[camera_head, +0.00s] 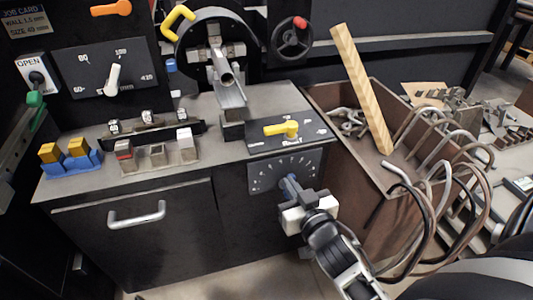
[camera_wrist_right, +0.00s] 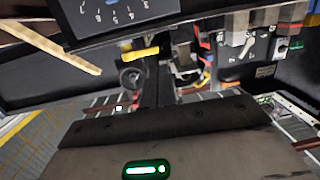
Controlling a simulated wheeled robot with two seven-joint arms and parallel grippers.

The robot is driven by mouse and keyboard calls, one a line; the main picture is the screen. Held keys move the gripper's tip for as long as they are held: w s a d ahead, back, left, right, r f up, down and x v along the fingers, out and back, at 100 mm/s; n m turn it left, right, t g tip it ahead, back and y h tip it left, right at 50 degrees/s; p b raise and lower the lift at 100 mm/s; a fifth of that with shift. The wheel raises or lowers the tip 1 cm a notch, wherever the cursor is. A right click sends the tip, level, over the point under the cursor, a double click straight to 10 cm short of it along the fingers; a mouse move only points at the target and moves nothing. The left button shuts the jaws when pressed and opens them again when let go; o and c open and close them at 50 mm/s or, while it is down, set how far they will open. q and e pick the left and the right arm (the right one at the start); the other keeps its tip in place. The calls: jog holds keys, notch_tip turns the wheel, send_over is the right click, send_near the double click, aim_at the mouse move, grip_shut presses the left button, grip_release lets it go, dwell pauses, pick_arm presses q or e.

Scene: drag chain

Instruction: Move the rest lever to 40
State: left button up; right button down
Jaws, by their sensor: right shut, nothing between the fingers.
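A dark dial plate with a pale scale (camera_head: 265,174) is on the cabinet front, below a top plate whose lettering is too small to read surely. A blue-grey lever (camera_head: 289,184) stands out from this dial. My right gripper (camera_head: 302,199) is at the lever's near end, shut, with nothing held; whether it touches the lever cannot be told. The gripper hides part of the lever and the dial's lower right. In the right wrist view the numbered dial plate (camera_wrist_right: 118,17) shows at the top, with a bit of blue at its upper edge. My left gripper is not in view.
A yellow lever (camera_head: 282,129) lies on the top plate above the dial. A brown bin (camera_head: 335,152) with a wooden stick (camera_head: 362,90) and bent rods stands close on the right. A drawer handle (camera_head: 137,214) sticks out at the left.

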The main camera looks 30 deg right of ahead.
aim_at(276, 133)
jog(key=shift+m+t+h, duration=0.4)
jog(key=shift+t+h, duration=0.1)
jog(key=shift+h, duration=0.3)
jog(key=x, duration=0.5)
jog(key=d+b+x, duration=0.1)
jog(key=x, duration=0.4)
jog(key=d+x, duration=0.1)
jog(key=x, duration=0.4)
jog(key=shift+s+d+r, duration=0.15)
jog(key=shift+s+d, duration=0.05)
jog(key=shift+s, duration=0.05)
jog(key=shift+w+d, duration=0.15)
jog(key=shift+w, duration=0.4)
jog(key=shift+b, duration=0.3)
